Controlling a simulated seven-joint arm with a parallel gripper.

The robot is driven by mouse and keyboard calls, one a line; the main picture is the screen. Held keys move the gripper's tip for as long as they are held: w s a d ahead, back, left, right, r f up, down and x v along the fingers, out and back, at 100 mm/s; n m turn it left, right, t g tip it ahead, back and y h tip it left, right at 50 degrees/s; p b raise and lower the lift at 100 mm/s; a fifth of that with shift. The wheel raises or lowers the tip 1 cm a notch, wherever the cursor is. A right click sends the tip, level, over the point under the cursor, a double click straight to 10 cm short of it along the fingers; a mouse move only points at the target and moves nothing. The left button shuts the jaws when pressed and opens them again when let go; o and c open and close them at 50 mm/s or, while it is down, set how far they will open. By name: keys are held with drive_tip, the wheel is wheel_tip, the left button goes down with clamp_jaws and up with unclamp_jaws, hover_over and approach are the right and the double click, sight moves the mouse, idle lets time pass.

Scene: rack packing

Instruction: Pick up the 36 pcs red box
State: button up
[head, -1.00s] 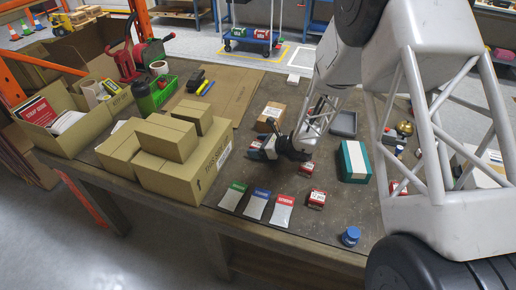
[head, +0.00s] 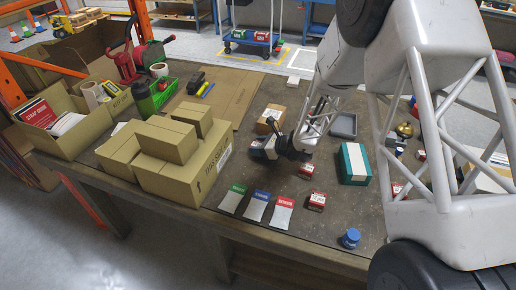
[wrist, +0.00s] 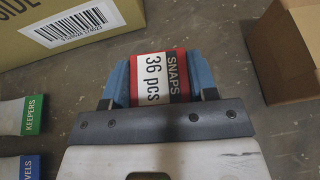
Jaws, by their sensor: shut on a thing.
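The 36 pcs red box (wrist: 156,72) shows in the wrist view, with a white band reading "36 pcs" and a dark band reading "SNAPS". My gripper (wrist: 158,84) is shut on it, with one blue finger against each side. In the head view my gripper (head: 268,150) is low over the middle of the table, beside a small cardboard box (head: 270,118). There the red box is mostly hidden by the gripper, and I cannot tell whether it is clear of the table top.
Stacked cardboard boxes (head: 188,170) stand left of my gripper. Green, blue and red label cards (head: 257,206) lie in front, beside another small red box (head: 316,201). A teal box (head: 354,164) and a grey tray (head: 344,124) are to the right. A blue jar (head: 350,238) stands near the front edge.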

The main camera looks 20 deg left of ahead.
drive_tip(key=shift+r, duration=0.5)
drive_tip(key=shift+s+d+r, duration=0.15)
drive_tip(key=shift+s+r, duration=0.05)
drive_tip(key=shift+r, duration=0.6)
drive_tip(key=s+d, duration=0.2)
drive_tip(key=s, duration=0.2)
drive_tip(key=s+d+r, duration=0.1)
drive_tip(key=s+d, duration=0.2)
drive_tip(key=s, duration=0.1)
drive_tip(key=s+d, duration=0.3)
drive_tip(key=s, duration=0.2)
drive_tip(key=shift+d+r, duration=0.15)
drive_tip(key=shift+d, duration=0.1)
